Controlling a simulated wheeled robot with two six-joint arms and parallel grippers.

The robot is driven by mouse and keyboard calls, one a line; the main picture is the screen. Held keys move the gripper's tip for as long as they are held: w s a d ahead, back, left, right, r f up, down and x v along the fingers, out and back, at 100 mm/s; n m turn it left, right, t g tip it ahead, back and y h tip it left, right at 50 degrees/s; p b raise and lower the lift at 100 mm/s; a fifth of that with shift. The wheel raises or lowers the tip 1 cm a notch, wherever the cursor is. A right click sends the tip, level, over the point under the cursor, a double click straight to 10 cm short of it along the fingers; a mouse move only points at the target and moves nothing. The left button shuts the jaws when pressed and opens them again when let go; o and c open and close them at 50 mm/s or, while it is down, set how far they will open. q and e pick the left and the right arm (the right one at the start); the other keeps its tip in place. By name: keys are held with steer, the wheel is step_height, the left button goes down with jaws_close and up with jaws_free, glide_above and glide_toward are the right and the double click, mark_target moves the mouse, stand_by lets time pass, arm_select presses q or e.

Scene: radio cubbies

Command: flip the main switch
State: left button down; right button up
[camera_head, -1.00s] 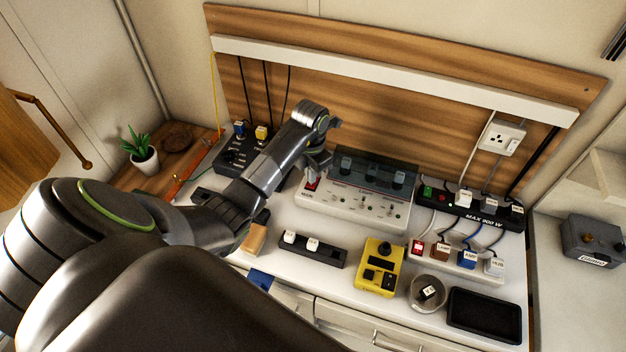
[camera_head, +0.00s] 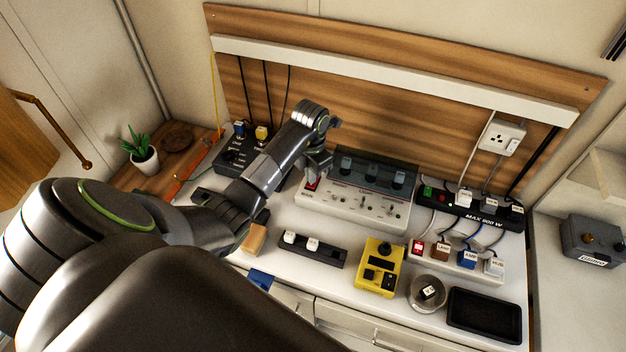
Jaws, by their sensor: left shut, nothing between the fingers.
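A pale control panel box (camera_head: 350,205) with several small toggles and a dark clear-topped back section stands in the middle of the white desk. A red switch (camera_head: 312,184) sits at its left end, partly covered by my left gripper. My left gripper (camera_head: 316,172) is shut and empty, pointing down at or just above this red switch. I cannot tell whether it touches the switch, nor which way the switch is set. My right gripper is not in view.
A black power strip (camera_head: 466,211) with plugs stands to the right, with a white strip (camera_head: 461,264) of labelled plugs before it. In front are a yellow box (camera_head: 380,268), a round cup (camera_head: 426,293) and a black tray (camera_head: 484,315). A black block (camera_head: 238,152) stands behind my left arm.

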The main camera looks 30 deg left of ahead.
arm_select(q)
steer(key=shift+f+b, duration=0.7)
steer(key=shift+f, duration=0.2)
steer(key=shift+r, duration=0.1)
stand_by(0.3)
steer(key=shift+r+p, duration=2.7)
steer(key=shift+r, duration=0.75)
